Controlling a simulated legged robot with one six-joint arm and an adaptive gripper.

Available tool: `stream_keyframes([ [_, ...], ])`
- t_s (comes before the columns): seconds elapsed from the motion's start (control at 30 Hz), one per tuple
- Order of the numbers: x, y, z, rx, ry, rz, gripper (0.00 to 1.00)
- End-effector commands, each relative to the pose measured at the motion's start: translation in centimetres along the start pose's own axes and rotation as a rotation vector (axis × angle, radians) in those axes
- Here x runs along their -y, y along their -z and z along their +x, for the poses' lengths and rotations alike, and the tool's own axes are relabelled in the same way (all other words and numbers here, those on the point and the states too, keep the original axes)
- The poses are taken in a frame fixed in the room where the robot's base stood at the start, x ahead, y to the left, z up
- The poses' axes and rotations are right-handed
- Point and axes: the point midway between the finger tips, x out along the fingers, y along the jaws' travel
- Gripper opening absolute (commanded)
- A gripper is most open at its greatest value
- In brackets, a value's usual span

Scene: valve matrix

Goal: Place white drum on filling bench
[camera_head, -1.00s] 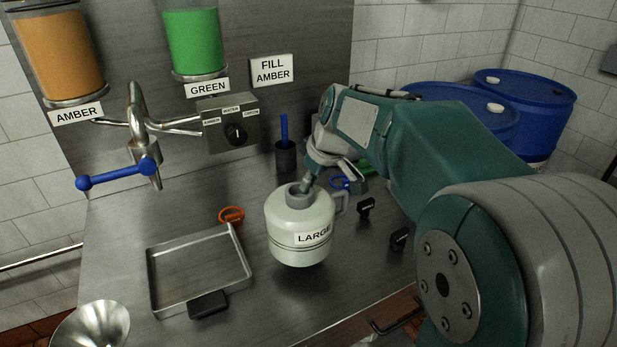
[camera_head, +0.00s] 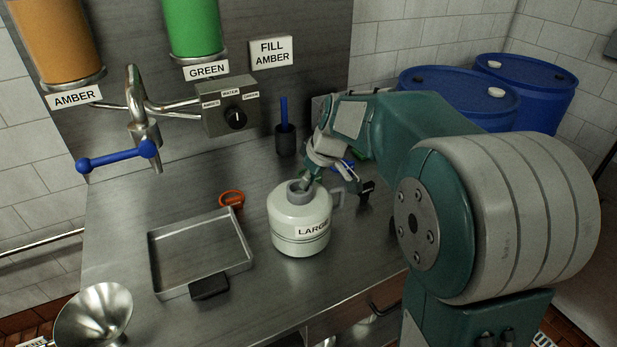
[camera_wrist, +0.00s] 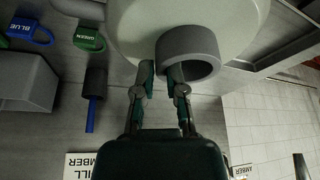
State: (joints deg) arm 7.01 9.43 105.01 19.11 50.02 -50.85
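The white drum (camera_head: 300,218), labelled LARGE, has a grey neck and a side handle. It is upright at the front middle of the steel filling bench (camera_head: 352,262), right of a tray, and appears to rest on the bench or sit just above it. My gripper (camera_head: 309,181) reaches down to its neck from behind. In the wrist view my gripper (camera_wrist: 162,72) has one finger inside the grey neck ring (camera_wrist: 190,52) and one outside, with the neck wall between them. The drum's underside is hidden.
A shallow metal tray (camera_head: 237,262) and orange ring tag (camera_head: 231,198) lie left of the drum. A funnel (camera_head: 94,318) is at the front left. A blue-handled valve (camera_head: 118,158), selector box (camera_head: 231,108) and dark cup (camera_head: 285,140) stand behind. Blue barrels (camera_head: 535,98) are at the back right.

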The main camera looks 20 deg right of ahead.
Motion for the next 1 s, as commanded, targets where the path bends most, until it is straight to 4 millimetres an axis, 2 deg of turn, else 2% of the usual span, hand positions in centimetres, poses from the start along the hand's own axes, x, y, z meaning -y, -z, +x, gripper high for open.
stream_keyframes([
  [0.47, 0.0, 0.1, -0.4, 0.0, 0.0, 0.0, 0.46],
  [0.57, -0.1, 0.1, -1.6, -0.002, -0.002, 0.001, 0.46],
  [1.0, -0.1, 0.1, -10.3, -0.001, -0.001, 0.001, 0.46],
])
